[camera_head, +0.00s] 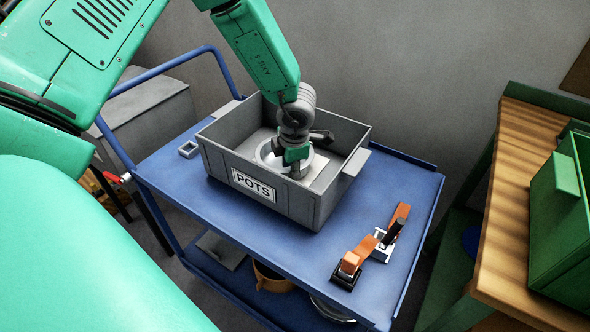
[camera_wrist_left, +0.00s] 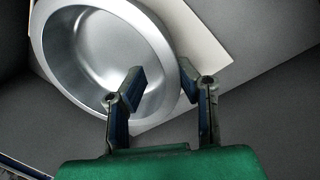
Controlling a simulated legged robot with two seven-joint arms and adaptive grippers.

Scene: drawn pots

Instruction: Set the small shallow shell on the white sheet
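The shell, a round shallow silver bowl (camera_head: 265,155), is inside the grey bin marked POTS (camera_head: 222,170). It fills the upper left of the left wrist view (camera_wrist_left: 85,45). The white sheet (camera_head: 320,174) lies in the same bin and shows behind the shell's rim in the wrist view (camera_wrist_left: 203,38). My left gripper (camera_head: 294,160) reaches down into the bin at the shell's right side. In the wrist view its fingers (camera_wrist_left: 162,76) are apart, one over the shell's inside and one outside its rim. I cannot tell whether the shell touches the sheet. My right gripper is not in view.
The bin stands on a blue cart (camera_head: 395,180) with a raised rail at left. Orange and black tools (camera_head: 370,245) lie at its front right, and a small grey square piece (camera_head: 188,149) at its left. A wooden bench with a green crate (camera_head: 565,215) stands at right.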

